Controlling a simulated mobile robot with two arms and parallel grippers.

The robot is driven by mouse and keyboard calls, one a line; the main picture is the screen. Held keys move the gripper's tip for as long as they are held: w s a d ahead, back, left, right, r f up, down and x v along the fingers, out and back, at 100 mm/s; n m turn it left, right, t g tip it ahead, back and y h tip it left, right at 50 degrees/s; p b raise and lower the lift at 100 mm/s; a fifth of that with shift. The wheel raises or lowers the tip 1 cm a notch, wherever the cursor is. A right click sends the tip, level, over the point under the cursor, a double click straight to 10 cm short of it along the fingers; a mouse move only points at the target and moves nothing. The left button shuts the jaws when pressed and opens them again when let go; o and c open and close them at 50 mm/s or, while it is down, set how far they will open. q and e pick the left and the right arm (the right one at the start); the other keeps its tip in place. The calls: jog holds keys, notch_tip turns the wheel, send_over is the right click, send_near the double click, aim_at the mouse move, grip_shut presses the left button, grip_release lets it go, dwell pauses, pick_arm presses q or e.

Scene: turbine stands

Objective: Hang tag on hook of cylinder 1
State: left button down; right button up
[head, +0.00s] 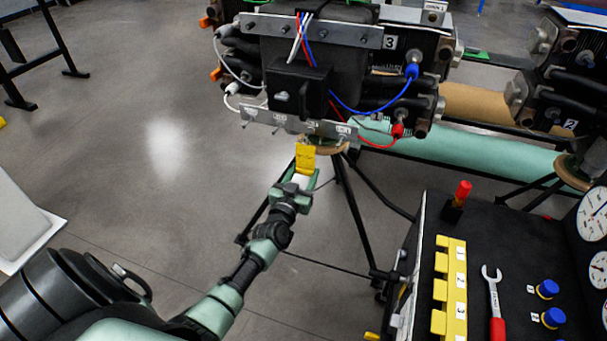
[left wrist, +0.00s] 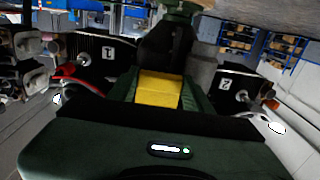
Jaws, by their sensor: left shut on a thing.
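My left gripper (head: 301,180) is shut on a yellow tag (head: 305,158) and holds it upright, just below the metal plate (head: 285,122) on the underside of the nearest turbine unit. The tag's upper edge is close to the plate; I cannot tell whether they touch. In the left wrist view the tag (left wrist: 158,90) stands between the fingers. That view also shows black blocks labelled 1 (left wrist: 108,52) and 2 (left wrist: 225,85) to either side. I cannot make out the hook of cylinder 1 clearly. My right gripper is not in view.
A block numbered 3 (head: 389,43) has blue and red cables. A tripod stand (head: 347,195) is right of my left gripper. A black bench holds a yellow numbered rack (head: 450,285), a wrench (head: 493,300), blue knobs and gauges. Open floor (head: 150,150) lies left.

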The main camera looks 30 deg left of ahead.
pick_arm(q)
jog(key=shift+w, duration=0.15)
jog(key=shift+c, duration=1.9)
grip_release()
jog(key=shift+p+v, duration=0.7)
jog(key=shift+v, duration=0.35)
jog(key=p+v, duration=0.2)
jog(key=v, duration=0.3)
